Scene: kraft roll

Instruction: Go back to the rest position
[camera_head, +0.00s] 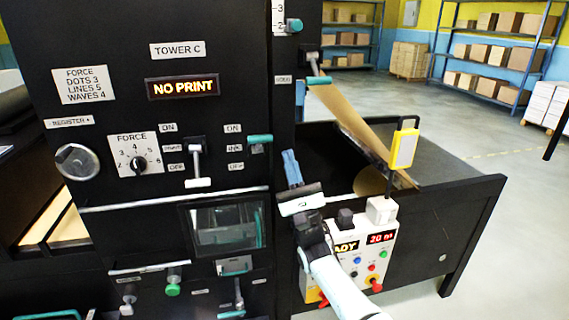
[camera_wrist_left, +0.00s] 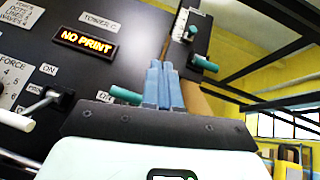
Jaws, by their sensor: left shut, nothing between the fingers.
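My left gripper (camera_head: 291,165) is in front of the black Tower C machine panel, near its right edge, with its blue fingers pointing up. In the left wrist view its fingers (camera_wrist_left: 164,80) are together with nothing between them. They appear apart from the panel, though the exact gap is hard to judge. My white left forearm comes up from the bottom and covers part of the control box. My right gripper is not in view.
The tower panel has a lit NO PRINT display (camera_head: 183,88), a force dial (camera_head: 138,162) and several teal-tipped levers. A white control box (camera_head: 345,245) with buttons stands beside my forearm. A brown paper web (camera_head: 345,120) slopes behind. Open floor and shelves (camera_head: 490,55) lie at the right.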

